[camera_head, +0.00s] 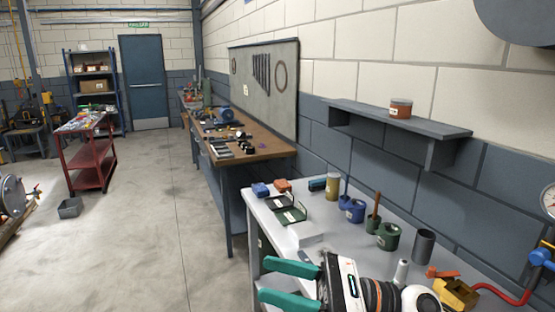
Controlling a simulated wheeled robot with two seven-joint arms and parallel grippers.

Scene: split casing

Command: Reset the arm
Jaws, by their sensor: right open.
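My right gripper (264,278) shows at the bottom centre, with its two teal fingers pointing left. The fingers are spread apart with nothing between them. The gripper and its white wrist appear over the near end of the grey table (285,228), in front of the items there. My left gripper and arm are out of the frame.
The table holds a green tray (290,214), blue and green pots, a yellow can (333,187), a dark grey cup (423,245) and a yellow part (457,294). A wall shelf (398,120) carries a jar (400,108). The floor at left is mostly clear beside a red cart (87,160).

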